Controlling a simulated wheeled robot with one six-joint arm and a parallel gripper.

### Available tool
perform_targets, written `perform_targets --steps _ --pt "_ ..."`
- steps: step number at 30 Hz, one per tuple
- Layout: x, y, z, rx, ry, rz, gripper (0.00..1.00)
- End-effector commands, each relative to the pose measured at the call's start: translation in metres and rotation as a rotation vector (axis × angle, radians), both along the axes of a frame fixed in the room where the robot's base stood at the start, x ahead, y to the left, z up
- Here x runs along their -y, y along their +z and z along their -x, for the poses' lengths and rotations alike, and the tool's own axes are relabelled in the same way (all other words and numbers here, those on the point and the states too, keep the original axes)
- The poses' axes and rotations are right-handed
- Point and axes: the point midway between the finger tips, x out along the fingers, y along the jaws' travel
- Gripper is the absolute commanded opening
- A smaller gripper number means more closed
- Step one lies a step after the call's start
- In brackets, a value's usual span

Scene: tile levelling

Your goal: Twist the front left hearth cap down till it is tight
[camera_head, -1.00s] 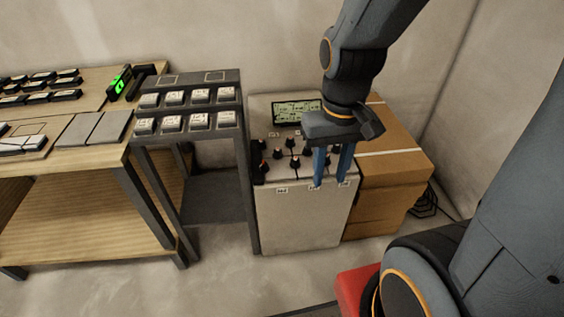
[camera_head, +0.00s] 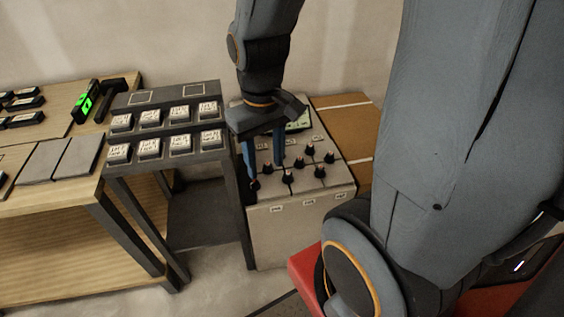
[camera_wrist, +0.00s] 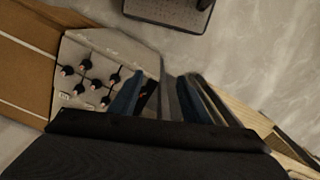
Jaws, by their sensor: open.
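The hearth caps are black caps with reddish tips on the sloped top of a pale grey cabinet (camera_head: 285,240). The front left cap (camera_head: 254,184) stands near the cabinet's left front corner. My gripper (camera_head: 265,168) is open and points down over the left side of this top. Its left finger's tip is close above and behind the front left cap; I cannot tell if they touch. In the wrist view, my gripper (camera_wrist: 165,85) has its blue fingers apart, and a dark piece with a red mark shows beside the left finger. The left finger hides part of the panel.
A dark rack (camera_head: 165,165) with two rows of labelled blocks stands close at the cabinet's left. A cardboard box (camera_head: 345,120) is at its right. A wooden bench (camera_head: 60,200) with grey tiles is further left. A small screen (camera_head: 300,121) sits behind the caps.

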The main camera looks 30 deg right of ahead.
Motion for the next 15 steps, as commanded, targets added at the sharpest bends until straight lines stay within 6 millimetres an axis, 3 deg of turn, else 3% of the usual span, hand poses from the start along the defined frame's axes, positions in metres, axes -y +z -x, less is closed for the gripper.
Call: perform_targets --steps 8,15 --pt "0.035 -0.021 -0.062 -0.006 0.535 -0.001 0.43" --pt "0.077 -0.066 -0.109 -0.003 1.084 -0.002 0.43"
